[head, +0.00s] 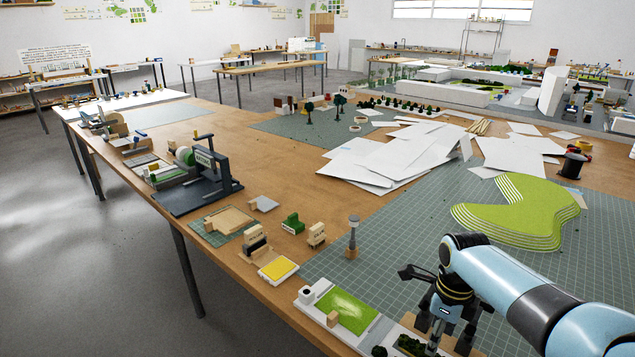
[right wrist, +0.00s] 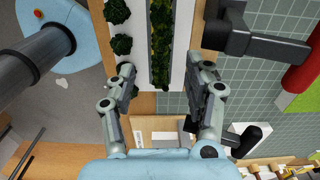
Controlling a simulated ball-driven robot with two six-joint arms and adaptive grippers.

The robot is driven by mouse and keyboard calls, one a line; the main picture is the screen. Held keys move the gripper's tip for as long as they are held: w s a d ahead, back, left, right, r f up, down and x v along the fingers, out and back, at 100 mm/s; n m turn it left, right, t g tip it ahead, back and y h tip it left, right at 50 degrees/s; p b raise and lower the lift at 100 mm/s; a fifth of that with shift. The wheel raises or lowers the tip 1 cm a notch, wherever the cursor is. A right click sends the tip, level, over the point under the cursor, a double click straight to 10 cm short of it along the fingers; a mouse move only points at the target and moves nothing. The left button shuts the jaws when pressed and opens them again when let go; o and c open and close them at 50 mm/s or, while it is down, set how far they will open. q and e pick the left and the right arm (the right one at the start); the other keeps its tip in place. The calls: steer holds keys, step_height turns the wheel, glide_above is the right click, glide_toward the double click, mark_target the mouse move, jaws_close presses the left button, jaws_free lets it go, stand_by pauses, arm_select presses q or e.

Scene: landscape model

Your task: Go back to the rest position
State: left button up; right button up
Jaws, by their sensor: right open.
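My right gripper (head: 440,325) is low over the near edge of the wooden table, its arm coming in from the right. In the right wrist view its two fingers (right wrist: 166,75) are apart, with nothing held between them. Below and beyond them lies a white strip with a dark green hedge (right wrist: 161,40). Small dark green bushes (right wrist: 119,28) stand beside the left finger. I cannot tell whether a finger touches the strip or bushes. My left gripper is in neither view.
A model tile with a green lawn (head: 347,311) lies left of the right gripper. A green stepped landform (head: 515,212) rests on the cutting mat (head: 400,235). White sheets (head: 395,160) are heaped farther back. A dark press (head: 200,175) stands at the left edge. Bare mat lies behind the gripper.

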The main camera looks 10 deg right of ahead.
steer(key=s+a+r+n+t, duration=0.2)
steer(key=s+r+n, duration=0.8)
steer(key=s+n, duration=0.35)
steer(key=s+a+r+n+t, duration=0.1)
steer(key=s+r+n+t, duration=0.1)
steer(key=s+r+n, duration=1)
step_height(320, 180, down, 41)
steer(key=s+d+n+g+h+b, duration=0.1)
steer(key=s+d+n+g+b, duration=0.15)
steer(key=b, duration=0.85)
steer(key=s+f+b, duration=0.4)
steer(key=s+f, duration=0.5)
steer(key=f, duration=0.2)
steer(key=s+f+b, duration=0.4)
steer(key=s+f, duration=0.5)
steer(key=f, duration=0.3)
steer(key=shift+s+d+f, duration=0.15)
steer(key=shift+s+d, duration=0.1)
steer(key=shift+d, duration=0.1)
steer(key=shift+g, duration=0.35)
